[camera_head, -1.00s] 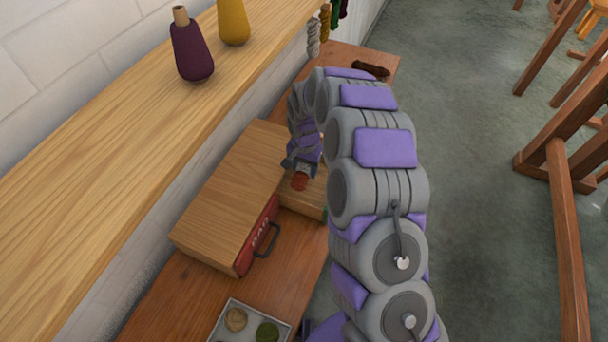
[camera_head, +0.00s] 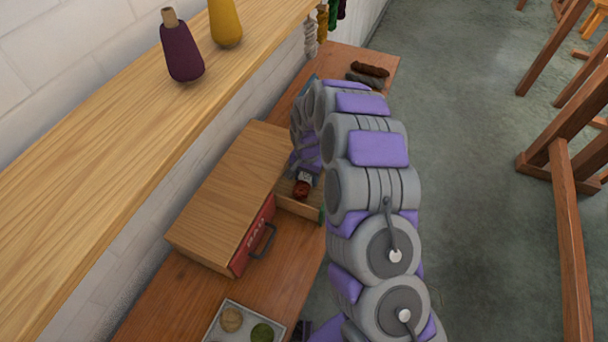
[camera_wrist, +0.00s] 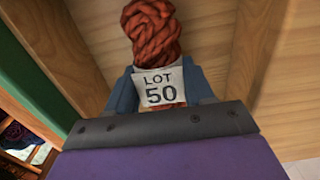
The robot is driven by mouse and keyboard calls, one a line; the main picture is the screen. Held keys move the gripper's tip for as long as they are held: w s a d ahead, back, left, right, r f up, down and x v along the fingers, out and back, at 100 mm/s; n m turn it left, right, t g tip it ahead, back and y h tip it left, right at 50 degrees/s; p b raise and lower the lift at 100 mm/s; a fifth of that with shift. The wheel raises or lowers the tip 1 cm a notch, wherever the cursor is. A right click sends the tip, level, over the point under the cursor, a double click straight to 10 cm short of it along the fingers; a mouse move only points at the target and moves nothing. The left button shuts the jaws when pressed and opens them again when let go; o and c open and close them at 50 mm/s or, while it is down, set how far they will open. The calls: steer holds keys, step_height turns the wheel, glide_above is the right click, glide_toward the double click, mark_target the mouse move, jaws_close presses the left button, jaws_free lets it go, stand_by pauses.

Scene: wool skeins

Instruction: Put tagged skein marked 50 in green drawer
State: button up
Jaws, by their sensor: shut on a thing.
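The rust-red skein (camera_wrist: 152,32) shows close up in the wrist view, with a white tag (camera_wrist: 160,86) reading "LOT 50". My gripper (camera_wrist: 160,78) is shut on it, with a dark blue finger on each side. In the head view the skein (camera_head: 301,190) is small and lies at or just above the pulled-out wooden drawer with a green front (camera_head: 322,212). The green panel (camera_wrist: 28,60) also shows at the left of the wrist view, with bare wooden boards around the skein. I cannot tell whether the skein touches the drawer floor. My arm hides part of the drawer.
The wooden cabinet (camera_head: 225,195) has a red drawer (camera_head: 256,238) with a dark handle, shut, on the near side. A tray (camera_head: 222,316) with yarn balls stands nearer. Brown and grey skeins (camera_head: 368,72) lie at the far bench end. A shelf (camera_head: 130,135) with yarn cones overhangs the left.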

mark_target(304, 175)
steer(key=o, duration=0.8)
steer(key=shift+c, duration=0.2)
steer(key=shift+o, duration=1.4)
steer(key=shift+a, duration=0.35)
steer(key=shift+a+f, duration=0.1)
steer(key=shift+a, duration=0.15)
steer(key=shift+d, duration=0.2)
steer(key=shift+w+d+r, duration=0.1)
steer(key=shift+d+r, duration=0.15)
steer(key=shift+r, duration=0.55)
step_height(304, 175, up, 11)
steer(key=p, duration=0.2)
steer(key=s+d+r+n, duration=0.1)
steer(key=s+d+r, duration=0.2)
steer(key=s+r, duration=0.4)
steer(key=s+d+r+n, duration=0.1)
steer(key=s+d+r, duration=0.2)
steer(key=s, duration=0.8)
steer(key=s+d+r+n+g, duration=0.1)
steer(key=s+d+r, duration=0.3)
steer(key=s, duration=0.7)
steer(key=s+d+r+n, duration=0.1)
steer(key=s+d+r, duration=0.2)
steer(key=s+d, duration=0.3)
steer(key=s, duration=0.5)
steer(key=shift+s+d+r+g, duration=0.15)
steer(key=shift+d+r+g, duration=0.15)
steer(key=shift+d+g, duration=0.1)
